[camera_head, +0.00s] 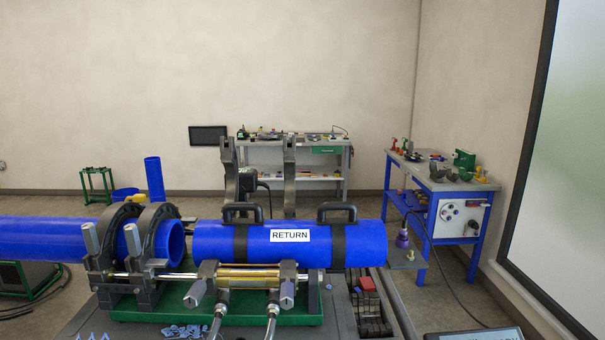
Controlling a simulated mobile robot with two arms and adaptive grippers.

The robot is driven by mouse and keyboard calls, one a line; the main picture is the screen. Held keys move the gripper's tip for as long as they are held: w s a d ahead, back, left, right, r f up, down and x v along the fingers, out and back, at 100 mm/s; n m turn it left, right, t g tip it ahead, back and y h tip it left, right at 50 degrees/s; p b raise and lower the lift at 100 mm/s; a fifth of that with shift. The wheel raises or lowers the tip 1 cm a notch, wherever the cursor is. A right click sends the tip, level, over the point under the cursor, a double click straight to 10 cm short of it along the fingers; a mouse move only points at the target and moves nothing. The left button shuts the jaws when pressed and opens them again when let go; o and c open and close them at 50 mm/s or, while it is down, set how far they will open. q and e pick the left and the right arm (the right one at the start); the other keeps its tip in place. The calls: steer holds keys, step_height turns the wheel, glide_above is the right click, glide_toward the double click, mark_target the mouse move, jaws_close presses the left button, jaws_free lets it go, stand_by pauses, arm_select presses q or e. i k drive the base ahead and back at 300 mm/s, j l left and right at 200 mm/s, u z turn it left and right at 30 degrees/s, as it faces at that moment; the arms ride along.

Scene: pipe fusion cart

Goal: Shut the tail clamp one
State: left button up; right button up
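Two dark clamp halves stand raised and open behind the blue pipe marked RETURN (215,243): a left one (228,160) and a right one (289,175). I cannot tell which is tail clamp one. The RETURN pipe lies level on the right side of the cart, with two black handled straps around it. Two other dark clamps, (108,235) and (152,225), are closed around the left blue pipe (40,238). The facing pipe ends are apart by a small gap. Neither of my grippers shows in the head view.
The clamps stand on a green cart base (310,318) with silver posts and a brass-coloured rod (248,276) in front. Blue shavings (183,331) lie at its front edge. A blue workbench (440,190) stands at right and a grey bench (292,150) at the back wall.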

mark_target(289, 145)
steer(key=i+l+z, duration=0.15)
steer(key=l+z, duration=0.25)
steer(key=i+l+z, duration=0.2)
steer(key=l+z, duration=0.25)
steer(key=i+l+z, duration=0.2)
steer(key=z, duration=0.2)
steer(key=i+l+z, duration=0.25)
steer(key=z, duration=0.2)
steer(key=i+l+z, duration=0.35)
steer(key=i+z, duration=0.35)
steer(key=i, duration=0.15)
steer(key=i+u, duration=0.4)
steer(key=i+l+u, duration=0.15)
steer(key=i+u, duration=0.25)
steer(key=i+j+u, duration=0.25)
steer(key=u, duration=0.25)
steer(key=i+j+u, duration=0.15)
steer(key=i+u, duration=0.6)
steer(key=u, duration=0.25)
steer(key=i+l+u, duration=0.1)
steer(key=i+u, duration=0.25)
steer(key=u, duration=0.15)
steer(key=i+l+u, duration=0.25)
steer(key=u, duration=0.2)
